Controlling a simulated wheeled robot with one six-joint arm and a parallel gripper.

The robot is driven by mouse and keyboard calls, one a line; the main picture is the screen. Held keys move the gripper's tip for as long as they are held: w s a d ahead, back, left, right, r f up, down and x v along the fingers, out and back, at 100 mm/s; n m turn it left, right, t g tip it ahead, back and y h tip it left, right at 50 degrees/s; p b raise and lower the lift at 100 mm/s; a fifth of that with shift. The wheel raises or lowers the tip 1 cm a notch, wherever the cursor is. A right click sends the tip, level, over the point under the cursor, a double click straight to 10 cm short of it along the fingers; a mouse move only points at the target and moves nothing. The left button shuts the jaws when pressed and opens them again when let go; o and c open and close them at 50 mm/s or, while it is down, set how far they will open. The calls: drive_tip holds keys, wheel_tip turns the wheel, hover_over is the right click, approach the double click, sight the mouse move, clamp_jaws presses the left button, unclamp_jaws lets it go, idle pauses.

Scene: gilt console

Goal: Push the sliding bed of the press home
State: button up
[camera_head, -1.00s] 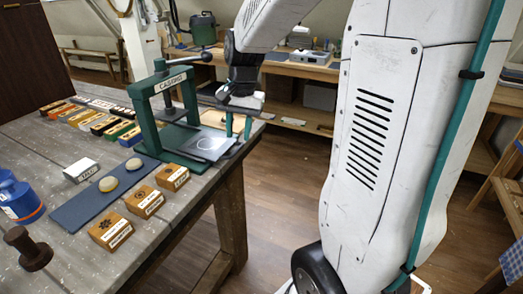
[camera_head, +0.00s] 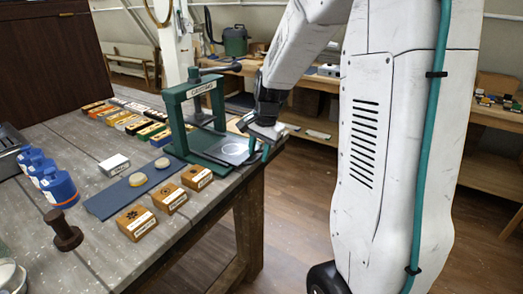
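The green press (camera_head: 203,92) stands on the workbench near its right edge, with a label on its top beam and a lever on top. Its sliding bed (camera_head: 234,149), a flat grey plate with a pale round mark, sticks out of the frame to the right. My gripper (camera_head: 259,150) points down at the outer right end of the bed. Its two teal fingers are apart, with nothing seen held between them. I cannot tell whether a finger touches the bed.
Wooden stamp blocks (camera_head: 136,222), a blue mat (camera_head: 130,190), blue bottles (camera_head: 58,187) and a dark knobbed tool (camera_head: 63,230) lie at the front of the workbench (camera_head: 95,265). Several blocks line its back. Floor (camera_head: 300,200) is clear right of the bench.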

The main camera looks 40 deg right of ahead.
sight(223, 147)
drive_tip(key=shift+f, duration=0.1)
drive_tip(key=shift+a, duration=0.1)
clamp_jaws()
drive_tip(key=w+a, duration=0.1)
drive_tip(key=w, duration=0.3)
drive_tip(key=w+a, duration=0.2)
drive_tip(key=w, duration=0.2)
drive_tip(key=w+a, duration=0.1)
drive_tip(key=w, duration=0.3)
drive_tip(key=shift+w+a, duration=0.1)
drive_tip(key=shift+a, duration=0.05)
drive_tip(key=shift+w+a, duration=0.15)
drive_tip(key=shift+w, duration=0.15)
drive_tip(key=shift+r, duration=0.2)
unclamp_jaws()
drive_tip(key=shift+w+a+f, duration=0.1)
drive_tip(key=shift+w+a, duration=0.1)
drive_tip(key=shift+s+d, duration=0.15)
drive_tip(key=shift+d, duration=0.05)
